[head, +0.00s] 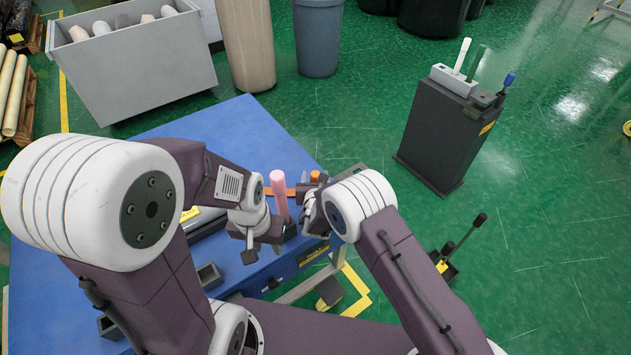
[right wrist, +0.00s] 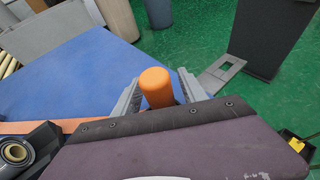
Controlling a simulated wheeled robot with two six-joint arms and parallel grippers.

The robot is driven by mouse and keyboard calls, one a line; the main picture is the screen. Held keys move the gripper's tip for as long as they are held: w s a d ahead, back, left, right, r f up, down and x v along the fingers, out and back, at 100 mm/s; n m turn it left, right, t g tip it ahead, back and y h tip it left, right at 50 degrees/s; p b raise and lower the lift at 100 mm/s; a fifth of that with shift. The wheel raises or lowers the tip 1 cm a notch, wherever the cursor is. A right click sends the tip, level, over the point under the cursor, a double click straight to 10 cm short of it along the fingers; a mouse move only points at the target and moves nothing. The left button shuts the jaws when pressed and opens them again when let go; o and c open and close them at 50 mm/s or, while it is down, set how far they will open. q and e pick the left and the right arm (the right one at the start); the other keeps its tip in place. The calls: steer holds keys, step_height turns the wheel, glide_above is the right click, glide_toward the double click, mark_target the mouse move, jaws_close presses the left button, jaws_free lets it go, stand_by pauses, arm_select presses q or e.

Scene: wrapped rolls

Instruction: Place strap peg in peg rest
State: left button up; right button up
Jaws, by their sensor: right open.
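The orange strap peg (right wrist: 158,88) stands up between the two grey fingers of my right gripper (right wrist: 160,95) in the right wrist view. These fingers are apart, one on each side of the peg. In the head view, the peg's orange top (head: 314,176) shows just beside my right gripper (head: 307,200). An orange strap (head: 291,192) runs behind a pink roll (head: 279,194). My left gripper (head: 258,240) is close to the roll's lower left; its jaw opening is unclear. A grey plate with a rectangular hole (right wrist: 207,83) lies beyond the right finger; I cannot tell whether it is the peg rest.
The blue table (head: 150,135) has clear room behind my left arm. Small grey trays (head: 208,275) sit near its front. A dark cabinet (head: 436,135) with handled tools stands on the green floor at right. A grey bin (head: 140,70) of rolls stands behind the table.

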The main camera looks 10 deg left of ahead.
steer(key=v, duration=1.2)
steer(key=shift+r, duration=0.15)
steer(key=s+d+r+m+g+h, duration=0.15)
steer(key=d+m+h, duration=0.4)
steer(key=d, duration=0.65)
steer(key=d+r+m+g+h, duration=0.1)
steer(key=d+m+g+h, duration=0.25)
steer(key=d+m, duration=0.55)
steer(key=s+d+f+m+g, duration=0.1)
steer(key=s+d+m+g, duration=0.6)
steer(key=s+d+m, duration=0.4)
steer(key=s+a+r+m+y, duration=0.1)
steer(key=s+a+m+y, duration=0.3)
steer(key=m, duration=0.9)
steer(key=s+y, duration=0.1)
steer(key=y, duration=0.1)
steer(key=shift+a+r+y, duration=0.3)
steer(key=shift+a+r, duration=0.05)
steer(key=shift+r, duration=0.05)
